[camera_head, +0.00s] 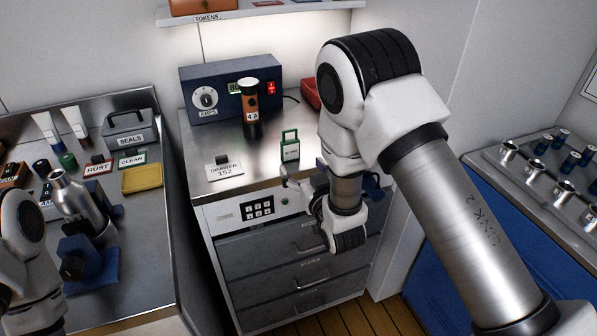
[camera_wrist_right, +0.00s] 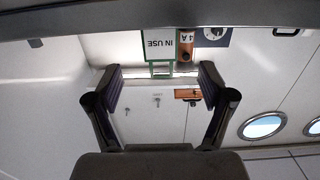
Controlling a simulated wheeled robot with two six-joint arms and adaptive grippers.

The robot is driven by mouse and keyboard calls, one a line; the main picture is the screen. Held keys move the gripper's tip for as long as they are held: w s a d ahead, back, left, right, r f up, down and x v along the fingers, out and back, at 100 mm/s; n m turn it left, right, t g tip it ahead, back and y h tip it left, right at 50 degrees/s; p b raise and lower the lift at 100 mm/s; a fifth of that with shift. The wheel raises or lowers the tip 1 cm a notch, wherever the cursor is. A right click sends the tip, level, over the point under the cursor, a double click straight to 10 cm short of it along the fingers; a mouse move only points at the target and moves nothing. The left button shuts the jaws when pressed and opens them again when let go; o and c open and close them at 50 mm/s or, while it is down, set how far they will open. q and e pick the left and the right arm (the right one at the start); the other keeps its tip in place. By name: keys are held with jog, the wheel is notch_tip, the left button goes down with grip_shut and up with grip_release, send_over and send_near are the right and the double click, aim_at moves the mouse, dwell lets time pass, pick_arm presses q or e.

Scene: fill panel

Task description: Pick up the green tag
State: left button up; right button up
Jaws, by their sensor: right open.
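The green tag (camera_head: 290,147) stands upright on the steel counter near its front edge, with a green loop handle and a white face. In the right wrist view the tag (camera_wrist_right: 160,48) appears upside down and reads IN USE. It lies ahead of my right gripper (camera_wrist_right: 160,84), between the lines of its two spread fingers. My right gripper (camera_head: 304,182) is open and empty, at the counter's front edge just in front of the tag, apart from it.
A brown cylinder marked 4A (camera_head: 250,115) stands behind the tag, before the blue AMPS box (camera_head: 228,88). A white DRAWER 152 card (camera_head: 225,170) lies left of the tag. A red object (camera_head: 310,94) sits behind right. The left bench (camera_head: 150,215) holds bottles, labels and a yellow tray.

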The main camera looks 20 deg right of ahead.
aim_at(291, 144)
jog(key=shift+t, duration=0.3)
jog(key=w, duration=0.3)
jog(key=w+r, duration=0.1)
jog(key=w, duration=0.2)
jog(key=w+p, duration=0.1)
jog(key=w, duration=0.1)
jog(key=shift+w+a+r, duration=0.1)
jog(key=shift+w+r, duration=0.25)
jog(key=shift+w, duration=0.05)
jog(key=shift+w+f, duration=0.1)
jog(key=c, duration=0.4)
pick_arm(q)
jog(key=shift+d, duration=0.15)
pick_arm(e)
jog(key=c, duration=0.7)
